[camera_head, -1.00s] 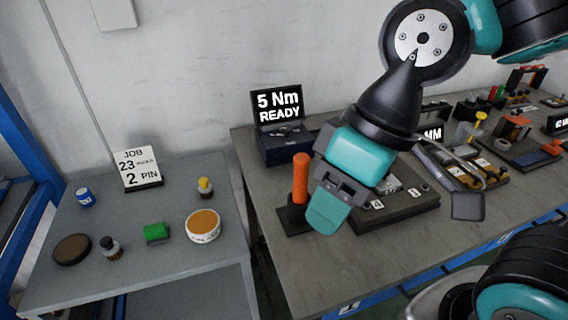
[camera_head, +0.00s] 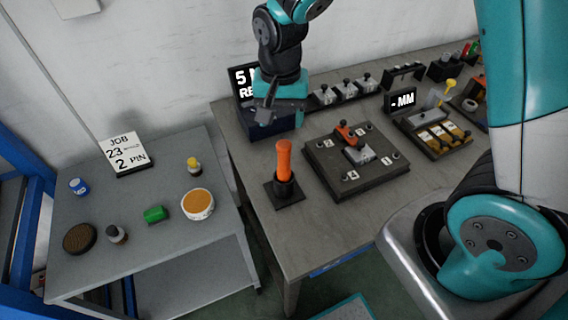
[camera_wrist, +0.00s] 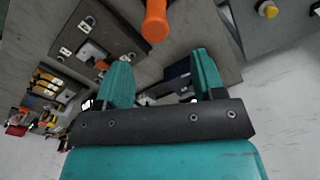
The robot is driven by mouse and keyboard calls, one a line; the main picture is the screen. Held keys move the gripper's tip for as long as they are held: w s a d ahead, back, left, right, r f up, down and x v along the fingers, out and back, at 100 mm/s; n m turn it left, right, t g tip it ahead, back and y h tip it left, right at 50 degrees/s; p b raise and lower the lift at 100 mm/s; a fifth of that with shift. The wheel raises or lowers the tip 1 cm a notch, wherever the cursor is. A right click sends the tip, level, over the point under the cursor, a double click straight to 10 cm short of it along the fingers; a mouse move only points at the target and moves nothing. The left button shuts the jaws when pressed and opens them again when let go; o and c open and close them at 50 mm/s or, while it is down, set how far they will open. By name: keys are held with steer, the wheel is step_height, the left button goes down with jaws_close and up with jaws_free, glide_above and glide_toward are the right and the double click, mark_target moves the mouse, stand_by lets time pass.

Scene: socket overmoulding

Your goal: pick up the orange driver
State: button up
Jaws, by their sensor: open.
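The orange driver (camera_head: 284,162) stands upright in a black holder (camera_head: 285,192) near the left end of the workbench. My gripper (camera_head: 279,112) is above and behind it, in front of the 5 Nm display box, apart from the driver. In the wrist view my gripper (camera_wrist: 160,85) shows two teal fingers spread apart with nothing held between them. The orange driver handle (camera_wrist: 155,22) appears there at the top, beyond the fingertips. My gripper hides part of the display's text.
A dark fixture plate (camera_head: 357,185) with numbered clamps lies right of the driver. The display box (camera_head: 262,122) stands behind. A lower grey side table (camera_head: 130,235) holds a job sign, small bottles, a green block and a round tin. Bare bench lies around the holder.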

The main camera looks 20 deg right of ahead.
mark_target(284, 143)
step_height(284, 143, down, 5)
steer(key=shift+p, duration=0.4)
steer(key=shift+s+d+f+p, duration=0.15)
steer(key=shift+f+p, duration=0.35)
steer(key=shift+f, duration=0.85)
steer(key=shift+s+d+f+p, duration=0.15)
steer(key=shift+f+p, duration=0.35)
steer(key=shift+f, duration=0.85)
steer(key=shift+a, duration=0.1)
jaws_close()
